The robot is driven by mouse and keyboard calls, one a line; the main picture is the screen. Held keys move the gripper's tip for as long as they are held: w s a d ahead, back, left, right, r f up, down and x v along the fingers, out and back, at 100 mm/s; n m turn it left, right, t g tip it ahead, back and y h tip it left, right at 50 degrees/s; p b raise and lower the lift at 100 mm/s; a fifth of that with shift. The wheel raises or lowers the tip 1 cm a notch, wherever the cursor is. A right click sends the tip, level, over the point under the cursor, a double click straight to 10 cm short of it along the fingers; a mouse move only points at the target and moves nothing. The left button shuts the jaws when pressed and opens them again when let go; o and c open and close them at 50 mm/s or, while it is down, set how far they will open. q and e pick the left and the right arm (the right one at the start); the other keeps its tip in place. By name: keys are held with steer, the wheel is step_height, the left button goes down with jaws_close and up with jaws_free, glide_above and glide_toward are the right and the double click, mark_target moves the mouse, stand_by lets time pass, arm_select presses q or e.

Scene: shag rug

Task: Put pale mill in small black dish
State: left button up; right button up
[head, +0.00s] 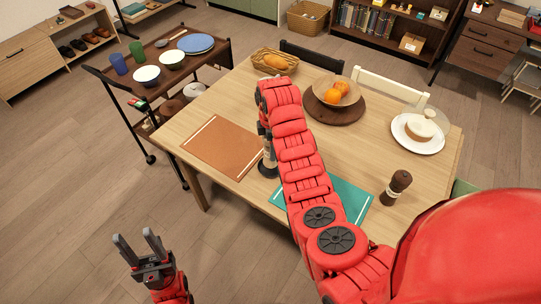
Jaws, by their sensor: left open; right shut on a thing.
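The pale mill (269,153) is on the table, left of my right arm and partly hidden by it. A small black dish (268,171) shows directly below the mill's lower end. I cannot tell whether the mill rests in it or hangs just above it. My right gripper (265,133) points down over the mill and is shut on its upper part; the fingers are mostly hidden by my own wrist. My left gripper (139,245) is open and empty, low at the left over the floor, away from the table.
A brown placemat (222,146) lies left of the dish and a teal one (345,199) lies right. A dark mill (397,187) stands at the right. A fruit bowl (337,92), bread basket (275,62) and white plate (418,133) stand farther back. A trolley (112,81) is at left.

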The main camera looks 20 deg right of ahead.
step_height(320, 180, down, 3)
steer(key=shift+r+p, duration=0.15)
steer(key=shift+p, duration=0.85)
steer(key=shift+w+f, duration=0.1)
steer(key=shift+f, duration=0.3)
steer(key=shift+f, duration=0.2)
steer(key=o, duration=1.5)
steer(key=shift+r, duration=0.1)
